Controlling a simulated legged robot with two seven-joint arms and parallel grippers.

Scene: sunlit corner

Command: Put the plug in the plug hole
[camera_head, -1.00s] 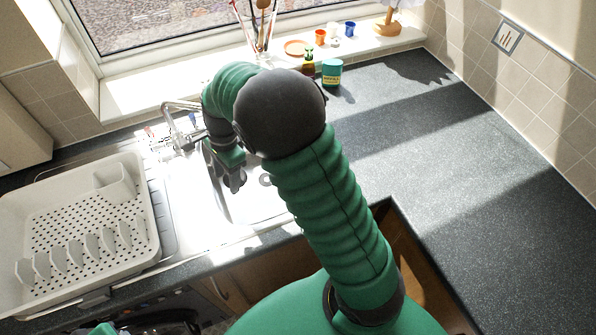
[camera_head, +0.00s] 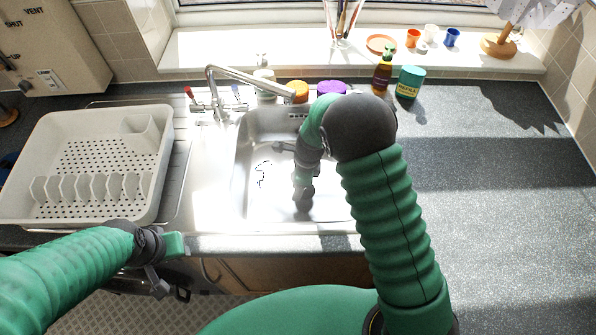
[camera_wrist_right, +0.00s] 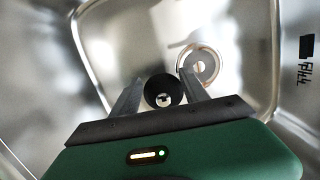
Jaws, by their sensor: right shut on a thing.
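The black round plug (camera_wrist_right: 155,90) is between the fingertips of my right gripper (camera_wrist_right: 164,92) in the right wrist view, and the gripper is shut on it. The plug hole (camera_wrist_right: 200,66), a metal ring in the sink floor, shows just beyond the plug and to its right. The plug is apart from the hole in that picture; its height above the floor is unclear. In the head view my right gripper (camera_head: 303,197) points down into the sink (camera_head: 243,185); the plug and hole are hidden there. My left gripper (camera_head: 170,285) is open and empty in front of the counter.
A dark chain (camera_head: 263,174) lies on the sink floor. The tap (camera_head: 240,80) reaches over the back of the sink. A white dish rack (camera_head: 95,205) stands left. The counter at right (camera_head: 500,220) is clear.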

